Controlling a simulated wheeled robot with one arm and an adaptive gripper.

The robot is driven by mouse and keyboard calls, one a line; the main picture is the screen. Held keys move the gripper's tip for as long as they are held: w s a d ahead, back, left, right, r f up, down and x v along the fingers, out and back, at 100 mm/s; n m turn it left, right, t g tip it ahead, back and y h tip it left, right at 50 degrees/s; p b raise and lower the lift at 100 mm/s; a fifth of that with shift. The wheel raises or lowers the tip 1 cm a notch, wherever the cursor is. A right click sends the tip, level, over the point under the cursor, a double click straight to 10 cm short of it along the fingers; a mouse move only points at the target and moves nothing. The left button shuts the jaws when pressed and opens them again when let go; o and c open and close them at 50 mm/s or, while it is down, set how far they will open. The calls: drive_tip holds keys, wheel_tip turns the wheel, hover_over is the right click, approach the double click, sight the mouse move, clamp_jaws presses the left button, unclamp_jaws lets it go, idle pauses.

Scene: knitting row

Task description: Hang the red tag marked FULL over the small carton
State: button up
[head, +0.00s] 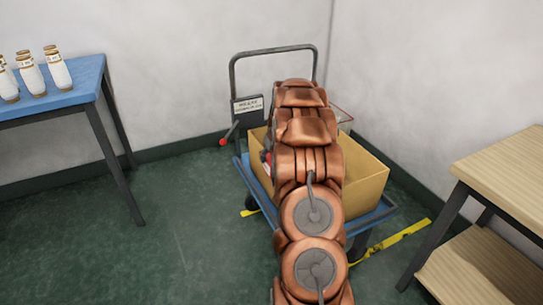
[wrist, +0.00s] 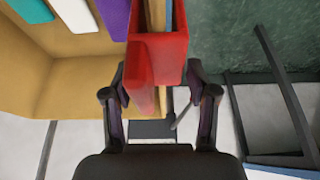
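The tan carton (head: 362,182) stands open on a blue cart (head: 376,215); my copper arm hides its middle. It is the only carton I can make out, and its wall fills the left of the wrist view (wrist: 30,75). The red tag (wrist: 168,55) is a folded piece with two panels and a slot between them, at the carton's edge. My gripper (wrist: 156,72) has one dark finger against each side of the tag. Whether the tag's slot is fully seated on the carton wall is unclear. No lettering shows on it. A little red shows beside my arm in the head view.
Teal, white and purple items (wrist: 112,15) lie in the carton. A blue table (head: 70,85) with several white bottles stands left, a wooden table (head: 510,180) right. Green floor is clear at left.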

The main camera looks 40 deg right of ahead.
drive_tip(key=shift+o, duration=1.2)
drive_tip(key=v, duration=1.2)
